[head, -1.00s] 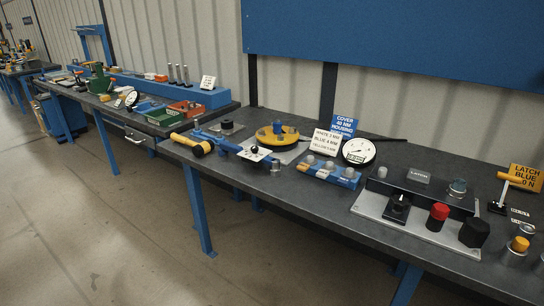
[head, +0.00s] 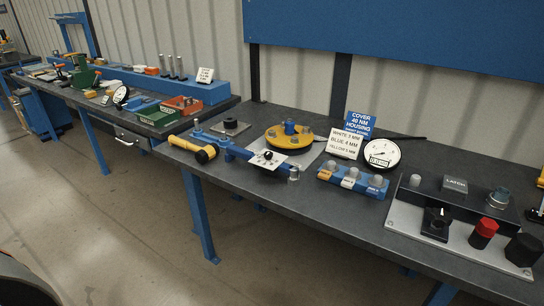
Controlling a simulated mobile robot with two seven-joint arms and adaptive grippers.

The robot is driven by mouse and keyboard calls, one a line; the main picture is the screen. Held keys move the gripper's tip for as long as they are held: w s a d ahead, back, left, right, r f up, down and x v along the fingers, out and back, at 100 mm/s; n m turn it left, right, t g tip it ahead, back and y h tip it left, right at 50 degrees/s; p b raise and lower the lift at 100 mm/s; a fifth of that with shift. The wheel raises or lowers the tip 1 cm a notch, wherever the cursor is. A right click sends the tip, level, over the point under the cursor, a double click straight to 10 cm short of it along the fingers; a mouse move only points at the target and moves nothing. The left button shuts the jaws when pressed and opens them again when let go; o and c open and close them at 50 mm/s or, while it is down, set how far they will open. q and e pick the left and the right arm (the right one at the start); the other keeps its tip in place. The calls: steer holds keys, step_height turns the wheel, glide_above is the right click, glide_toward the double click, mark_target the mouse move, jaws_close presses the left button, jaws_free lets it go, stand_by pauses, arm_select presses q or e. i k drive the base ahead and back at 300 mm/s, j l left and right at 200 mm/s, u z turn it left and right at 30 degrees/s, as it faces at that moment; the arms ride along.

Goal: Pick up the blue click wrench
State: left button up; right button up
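A blue rack (head: 352,184) stands near the middle right of the near bench. It holds three small pieces with grey round tops, with yellow, white and blue blocks along the front. The blue block (head: 375,191) is at the right end; I cannot tell whether this is the click wrench. A long blue bar tool (head: 226,146) lies left of the rack, by a thick yellow handle (head: 188,147) with a black end. A white card with a black knob covers part of the bar. Neither gripper is in view.
A yellow round housing (head: 290,138), signs (head: 345,144) and a dial gauge (head: 380,153) stand behind. A grey plate (head: 450,240) with a dark block and red and black knobs is at right. The bench front (head: 320,220) is clear. A second bench stands left.

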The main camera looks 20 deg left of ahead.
mark_target(272, 167)
steer(key=i+j+z, duration=0.1)
steer(key=j, duration=0.2)
steer(key=i+j, duration=0.1)
steer(key=j, duration=0.2)
steer(key=i+j+z, duration=0.15)
steer(key=j, duration=0.2)
steer(key=i+j, duration=0.1)
steer(key=j, duration=0.35)
steer(key=i+j, duration=0.1)
steer(key=j, duration=0.35)
steer(key=i+j, duration=0.1)
steer(key=j, duration=0.4)
steer(key=i+j+z, duration=0.1)
steer(key=j, duration=0.35)
steer(key=k+j, duration=0.15)
steer(key=j, duration=0.1)
